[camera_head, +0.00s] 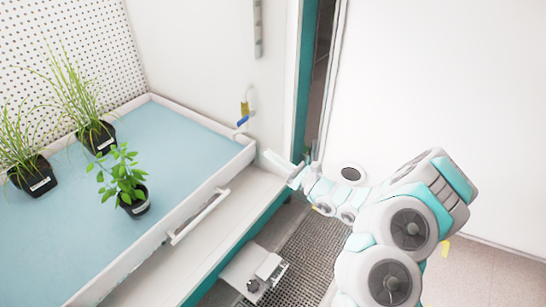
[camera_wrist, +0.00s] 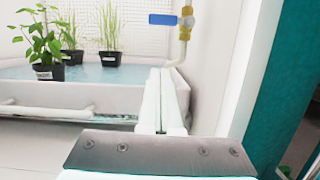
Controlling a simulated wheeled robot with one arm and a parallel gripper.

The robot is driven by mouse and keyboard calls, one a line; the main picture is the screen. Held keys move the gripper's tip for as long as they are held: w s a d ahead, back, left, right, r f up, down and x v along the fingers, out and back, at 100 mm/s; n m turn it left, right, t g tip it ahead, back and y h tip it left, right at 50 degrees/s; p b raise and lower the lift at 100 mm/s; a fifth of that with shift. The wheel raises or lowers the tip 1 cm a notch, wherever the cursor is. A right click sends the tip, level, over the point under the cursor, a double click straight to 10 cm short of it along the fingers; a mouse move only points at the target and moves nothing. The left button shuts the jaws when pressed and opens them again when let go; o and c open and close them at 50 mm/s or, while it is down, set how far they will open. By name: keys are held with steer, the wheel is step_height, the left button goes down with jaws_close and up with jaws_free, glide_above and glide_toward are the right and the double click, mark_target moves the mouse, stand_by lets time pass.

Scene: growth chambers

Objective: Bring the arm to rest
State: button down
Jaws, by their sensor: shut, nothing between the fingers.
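My arm (camera_head: 395,225) reaches from the lower right of the head view toward the growth chamber's front right corner. My gripper (camera_head: 272,156) is at its end, close to the tray's right front corner in the picture; I cannot tell if it touches. In the wrist view my gripper (camera_wrist: 161,75) points forward, its two pale fingers pressed together with nothing between them.
A white-rimmed tray (camera_head: 215,182) with a blue floor holds a leafy potted plant (camera_head: 124,184) and two grassy pots (camera_head: 90,115). A valve with a blue handle (camera_head: 242,121) is on the chamber wall. A teal door frame (camera_wrist: 285,75) stands close right of my gripper.

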steer(key=s+a+r+n+g+y+p, duration=0.1)
steer(key=s+a+r+n+g+y, duration=0.1)
steer(key=s+a+r+n+g, duration=0.4)
steer(key=s+a+r+n+g+y+p, duration=0.1)
steer(key=s+a+r+n+g+y, duration=0.1)
steer(key=s+a+r+n+g, duration=0.45)
steer(key=s+r+n+g+h+p, duration=0.1)
steer(key=s+r+n+g+h, duration=0.15)
steer(key=s, duration=0.55)
steer(key=s+r+n+g+h+p, duration=0.1)
steer(key=s+r+n+g+h, duration=0.2)
steer(key=s, duration=0.4)
steer(key=s+d+n+h+p, duration=0.2)
steer(key=s+d+n+h, duration=0.4)
steer(key=s, duration=0.5)
steer(key=s+d+n+t+h+p, duration=0.1)
steer(key=s+d+h, duration=0.2)
steer(key=d, duration=0.6)
steer(key=s+d+r+n+t+h+p, duration=0.1)
steer(key=s+d+t+h+p, duration=0.1)
steer(key=d+h, duration=0.4)
steer(key=s+d, duration=0.1)
steer(key=d, duration=0.2)
steer(key=shift+s+r, duration=0.3)
steer(key=shift+s, duration=0.05)
steer(key=shift+a, duration=0.2)
